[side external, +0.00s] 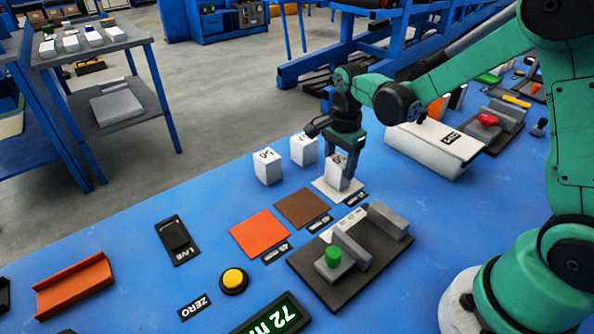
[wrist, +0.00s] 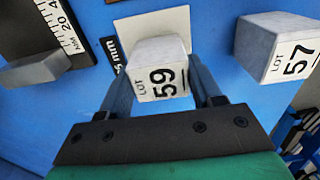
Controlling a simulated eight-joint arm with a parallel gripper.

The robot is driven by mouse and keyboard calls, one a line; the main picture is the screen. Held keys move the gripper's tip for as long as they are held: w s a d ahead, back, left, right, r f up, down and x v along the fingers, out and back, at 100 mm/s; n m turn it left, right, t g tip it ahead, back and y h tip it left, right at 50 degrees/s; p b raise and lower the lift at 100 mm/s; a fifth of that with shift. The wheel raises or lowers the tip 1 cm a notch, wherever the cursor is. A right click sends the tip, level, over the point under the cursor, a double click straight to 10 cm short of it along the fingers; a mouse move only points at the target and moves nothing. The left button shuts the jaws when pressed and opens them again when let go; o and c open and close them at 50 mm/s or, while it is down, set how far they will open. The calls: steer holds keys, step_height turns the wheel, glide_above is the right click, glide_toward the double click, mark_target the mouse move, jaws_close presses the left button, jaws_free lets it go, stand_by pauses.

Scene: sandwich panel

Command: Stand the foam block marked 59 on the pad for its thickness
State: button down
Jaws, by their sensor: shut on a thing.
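The foam block marked 59 is a white-grey block (side external: 336,174), and its "LOT 59" face shows in the wrist view (wrist: 160,82). My gripper (side external: 342,172) is shut on it, with one finger on each side in the wrist view (wrist: 160,92). The block is upright over the white pad (side external: 321,186), which also shows behind it in the wrist view (wrist: 139,27). I cannot tell whether its base touches the pad. A brown pad (side external: 301,208) and an orange pad (side external: 259,233) lie in line with it, with small dark labels beside them; the orange one's reads 45 mm.
A block marked 57 (wrist: 283,50) and another white block (side external: 267,170) stand near the held block. A dark gauge fixture (side external: 335,291) with a green knob and ruler is in front of the pads.

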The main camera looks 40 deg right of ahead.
mark_target(340, 160)
steer(key=shift+f, duration=0.15)
steer(key=shift+c, duration=0.8)
jaws_free()
step_height(340, 160, up, 11)
steer(key=s+a+n+t, duration=0.4)
steer(key=s+n+t, duration=0.3)
steer(key=n, duration=1.1)
steer(key=shift+s+f, duration=0.15)
steer(key=shift+s, duration=0.5)
